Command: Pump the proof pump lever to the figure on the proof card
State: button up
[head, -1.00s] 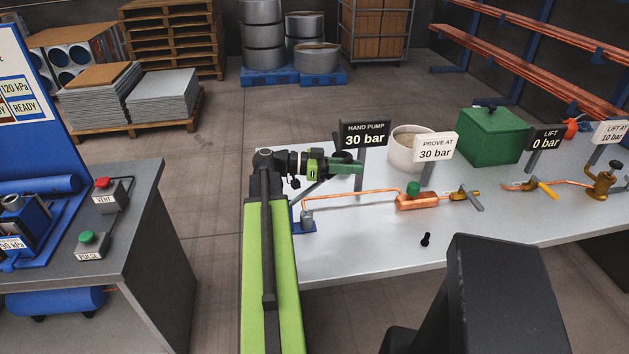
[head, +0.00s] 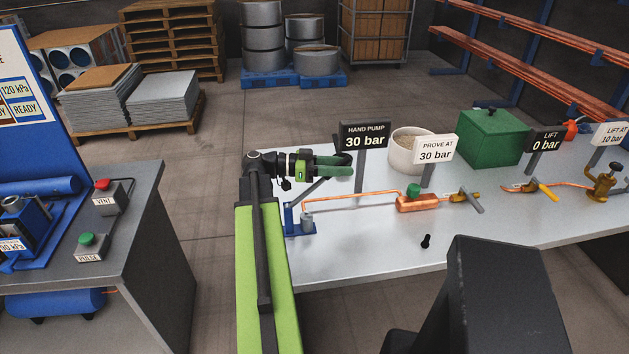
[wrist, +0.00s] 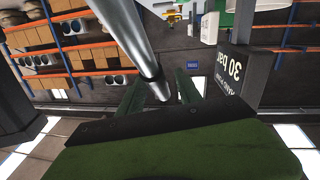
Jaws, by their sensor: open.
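The hand pump (head: 300,223) is a small blue and grey unit at the near left of the bench. Its grey lever (head: 312,191) slants up to the right toward my gripper (head: 340,166). The HAND PUMP sign (head: 364,136) reads 30 bar, and the proof card (head: 435,149) reads PROVE AT 30 bar. In the wrist view, the lever (wrist: 128,40) is a grey bar with its end in the gap between the green fingers of my gripper (wrist: 160,88). The fingers are apart. I cannot tell whether either one touches the bar.
A copper pipe (head: 360,195) runs from the pump to a copper body (head: 418,203) with a green knob. A yellow-handled valve (head: 546,190), a white pot (head: 410,149) and a green box (head: 491,137) stand farther right. The front of the bench (head: 360,250) is mostly clear.

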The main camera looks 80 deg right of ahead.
jog(key=shift+v, duration=2.3)
jog(key=w+a+f+n+t+h, duration=0.1)
jog(key=w+a+n+t+h, duration=0.3)
jog(key=w, duration=0.7)
jog(key=w+a+f+n+h, duration=0.15)
jog(key=w+a, duration=0.45)
jog(key=w, duration=0.6)
jog(key=w+a+f+n+t, duration=0.3)
jog(key=w+a+f+t, duration=0.1)
jog(key=w+a, duration=0.3)
jog(key=w+a+f+n+t, duration=0.35)
jog(key=w+a, duration=0.25)
jog(key=a, duration=0.2)
jog(key=w+a+f+n+t+y, duration=0.1)
jog(key=w+a+f+n+y, duration=0.1)
jog(key=a+n, duration=0.4)
jog(key=w+a+f+n+t+y, duration=0.2)
jog(key=a+f+n+y, duration=0.3)
jog(key=a, duration=1.1)
jog(key=w+a+f+n+t+y, duration=0.2)
jog(key=a+n, duration=0.6)
jog(key=a, duration=0.4)
notch_tip(320, 180, down, 4)
jog(key=shift+w+r+y, duration=0.2)
jog(key=shift+w+y, duration=0.65)
jog(key=shift+w, duration=0.1)
